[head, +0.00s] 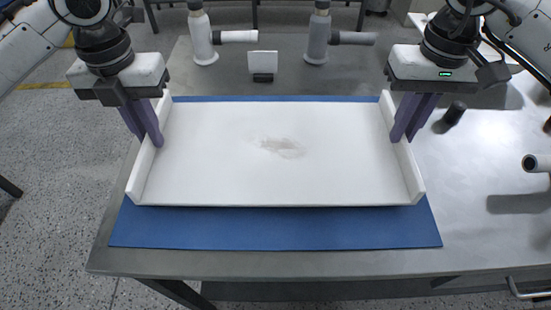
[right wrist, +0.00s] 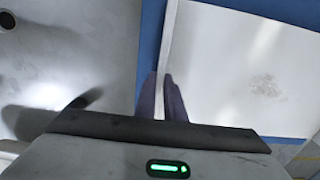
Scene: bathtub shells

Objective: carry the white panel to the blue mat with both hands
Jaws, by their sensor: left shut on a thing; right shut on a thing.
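The white panel (head: 230,175) is a shallow white tray shape with raised side walls and a grey smudge near its middle. It is over the blue mat (head: 275,228), which shows along the front and in a thin strip behind. I cannot tell whether the panel touches the mat. My left gripper (head: 155,138) is shut on the panel's left side wall. My right gripper (head: 402,132) is shut on its right side wall. In the right wrist view the fingers (right wrist: 161,98) straddle the wall of the panel (right wrist: 235,70), with the mat (right wrist: 152,40) beside it.
The mat lies on a grey metal table (head: 300,262). Two bottle-like tools, one white (head: 201,38) and one grey (head: 318,38), stand at the back with a small white-and-black block (head: 263,65) between them. A dark cylinder (head: 454,112) and a pale tube (head: 536,163) are at the right.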

